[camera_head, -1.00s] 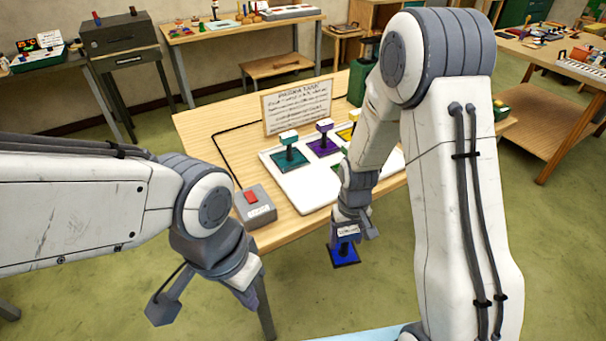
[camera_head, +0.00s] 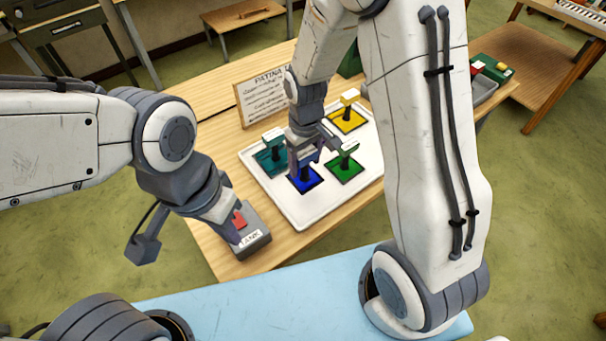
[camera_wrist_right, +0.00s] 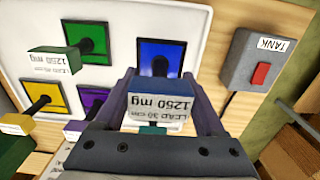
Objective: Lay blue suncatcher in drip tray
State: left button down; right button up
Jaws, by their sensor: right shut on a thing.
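The blue suncatcher (camera_head: 306,181) is a flat blue square with a dark border and an upright handle. My right gripper (camera_head: 304,160) is shut on the handle's labelled block (camera_wrist_right: 160,110) from above. The blue square (camera_wrist_right: 161,57) is over the near part of the white drip tray (camera_head: 296,215), inside its rim; I cannot tell whether it touches the tray floor.
The tray also holds teal (camera_head: 272,160), yellow (camera_head: 347,119), green (camera_head: 344,167) and purple (camera_wrist_right: 91,104) suncatchers. The grey tank box (camera_head: 253,240) with a red button stands left of the tray. A sign (camera_head: 262,97) stands behind.

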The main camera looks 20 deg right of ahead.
aim_at(306, 178)
notch_tip(306, 178, down, 2)
jog(key=shift+d+f, duration=0.1)
jog(key=shift+d, duration=0.05)
notch_tip(306, 178, down, 4)
jog(key=shift+r+p, duration=0.1)
jog(key=shift+p, duration=0.45)
jog(key=shift+f, duration=0.25)
jog(key=shift+f, duration=0.15)
jog(key=o, duration=1.5)
